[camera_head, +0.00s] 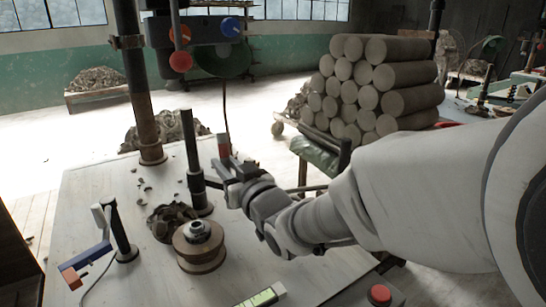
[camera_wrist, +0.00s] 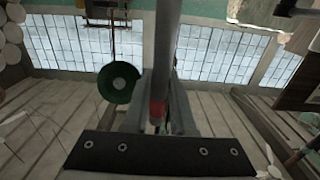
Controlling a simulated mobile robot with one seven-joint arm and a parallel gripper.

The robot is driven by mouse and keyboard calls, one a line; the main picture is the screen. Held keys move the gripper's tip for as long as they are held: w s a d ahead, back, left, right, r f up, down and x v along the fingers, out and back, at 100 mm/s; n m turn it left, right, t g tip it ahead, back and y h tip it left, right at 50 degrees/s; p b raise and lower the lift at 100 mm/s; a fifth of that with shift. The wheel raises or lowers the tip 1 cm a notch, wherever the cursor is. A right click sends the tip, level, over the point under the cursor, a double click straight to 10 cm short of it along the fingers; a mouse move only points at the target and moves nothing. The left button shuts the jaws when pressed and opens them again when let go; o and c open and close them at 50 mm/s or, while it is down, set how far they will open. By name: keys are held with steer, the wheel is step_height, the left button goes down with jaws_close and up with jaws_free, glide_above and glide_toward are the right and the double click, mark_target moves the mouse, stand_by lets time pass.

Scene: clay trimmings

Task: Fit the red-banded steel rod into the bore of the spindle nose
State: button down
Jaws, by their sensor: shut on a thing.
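My gripper (camera_head: 232,172) is shut on the red-banded steel rod, above the table behind the spindle nose. In the head view the rod's red band (camera_head: 224,147) shows just above the fingers; much of the rod is hard to make out there. In the wrist view the grey rod (camera_wrist: 168,45) runs from the top edge down between the fingers (camera_wrist: 162,115), with its red band (camera_wrist: 157,110) at the fingers. The spindle nose (camera_head: 200,231) is a steel piece on a round brown base, standing on the table apart from the rod. Its bore faces up.
A dark post (camera_head: 193,160) stands close left of my gripper. Clay trimmings (camera_head: 170,220) lie behind the spindle nose. A rusty pipe (camera_head: 140,90) rises at the back of the table (camera_head: 95,190). A blue-and-orange piece (camera_head: 85,263) is front left, a red button (camera_head: 380,294) front right.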

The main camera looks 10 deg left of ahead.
steer(key=a+n+g+y+p, duration=0.3)
steer(key=a+g+y+p, duration=0.1)
steer(key=a, duration=0.4)
steer(key=shift+s+a+r+n+y, duration=0.2)
steer(key=shift+a+r+n+y, duration=0.05)
steer(key=shift+r+n+y, duration=0.2)
steer(key=shift+f, duration=0.1)
stand_by(0.3)
step_height(320, 180, down, 6)
steer(key=b, duration=0.6)
steer(key=shift+r, duration=0.2)
steer(key=shift+b, duration=0.7)
stand_by(1.5)
steer(key=shift+f+b, duration=2.25)
